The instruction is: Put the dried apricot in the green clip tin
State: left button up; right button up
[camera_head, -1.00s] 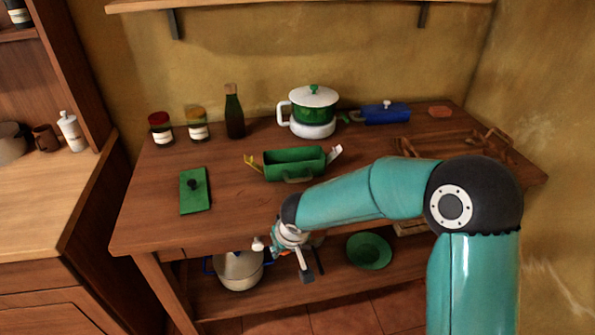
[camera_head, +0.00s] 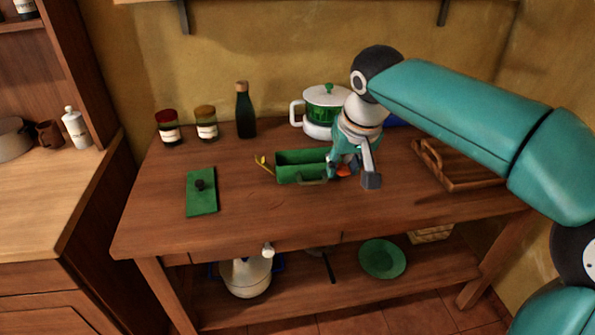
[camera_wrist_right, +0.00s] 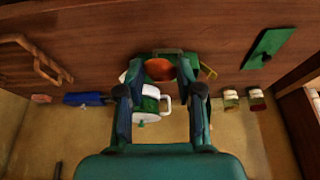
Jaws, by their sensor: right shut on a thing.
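The dried apricot (camera_head: 343,171) is a small orange piece held by my right gripper (camera_head: 352,174). In the right wrist view the apricot (camera_wrist_right: 159,69) sits between the two fingertips, which are shut on it. The green clip tin (camera_head: 302,174) is an open, long green box on the counter with a yellow clip at its left end. My right gripper is at the tin's right end and hides that end. The apricot appears beside or just above that end; its exact height is unclear. The fingers mostly hide the tin in the wrist view. My left gripper is not in view.
A flat green lid with a black knob (camera_head: 201,192) lies left of the tin. Two jars, a dark bottle (camera_head: 245,112) and a green-and-white pot (camera_head: 321,108) stand behind. A wooden tray (camera_head: 455,170) is at right. The front counter strip is clear.

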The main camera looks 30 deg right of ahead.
aim_at(295, 173)
jog(key=i, duration=0.9)
jog(key=z, duration=0.05)
